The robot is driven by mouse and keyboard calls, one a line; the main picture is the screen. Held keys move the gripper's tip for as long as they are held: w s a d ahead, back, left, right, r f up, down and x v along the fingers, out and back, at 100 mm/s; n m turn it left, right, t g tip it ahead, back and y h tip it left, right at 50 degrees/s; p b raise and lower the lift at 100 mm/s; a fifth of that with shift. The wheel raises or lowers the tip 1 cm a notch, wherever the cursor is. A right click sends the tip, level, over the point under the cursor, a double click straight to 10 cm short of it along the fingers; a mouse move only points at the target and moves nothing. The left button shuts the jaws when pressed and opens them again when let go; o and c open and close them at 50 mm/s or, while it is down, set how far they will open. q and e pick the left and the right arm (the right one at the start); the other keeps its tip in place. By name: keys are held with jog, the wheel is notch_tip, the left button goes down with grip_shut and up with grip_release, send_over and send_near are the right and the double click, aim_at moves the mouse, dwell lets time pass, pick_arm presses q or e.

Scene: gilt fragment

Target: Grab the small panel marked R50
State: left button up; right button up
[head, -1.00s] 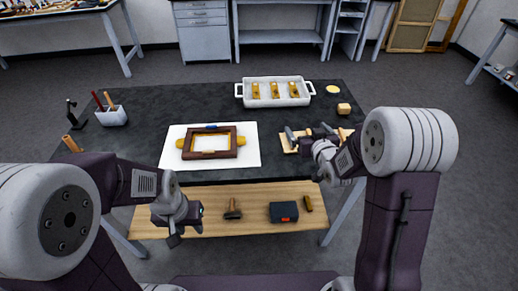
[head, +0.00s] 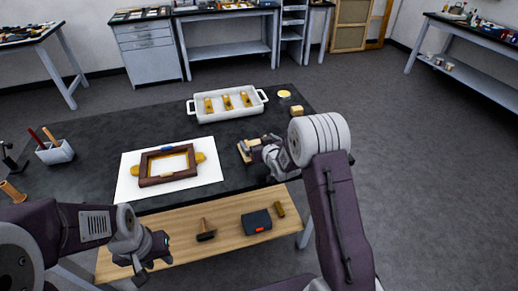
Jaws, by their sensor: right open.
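Several small gilt panels stand in a row in a white two-handled tray (head: 193,111) at the back of the dark table: a left one (head: 208,105), a middle one (head: 228,102) and a right one (head: 246,99). Their markings are too small to read, so I cannot tell which is R50. My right gripper (head: 257,151) is open over a small wooden board (head: 243,153) at the table's right side, in front of the tray and apart from it. My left gripper (head: 143,272) hangs low at the front left, away from the panels; its jaw opening is unclear.
A brown frame (head: 151,170) lies on a white sheet (head: 128,190) mid-table. A tool cup (head: 58,153) stands at the left. A yellow disc (head: 284,94) and a small block (head: 297,111) lie right of the tray. A lower shelf (head: 160,232) holds a mallet and a dark box.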

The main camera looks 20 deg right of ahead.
jog(key=shift+w+f, duration=0.2)
jog(key=shift+w, duration=0.15)
jog(key=shift+s, duration=0.1)
jog(key=c, duration=1.3)
jog(key=shift+r, duration=0.55)
jog(key=r, duration=0.2)
jog(key=d+r, duration=0.1)
jog(key=r, duration=0.1)
jog(key=shift+s, duration=0.25)
jog(key=s+d+r+p, duration=0.2)
jog(key=s+d+r, duration=0.4)
jog(key=d, duration=0.2)
jog(key=shift+d, duration=0.35)
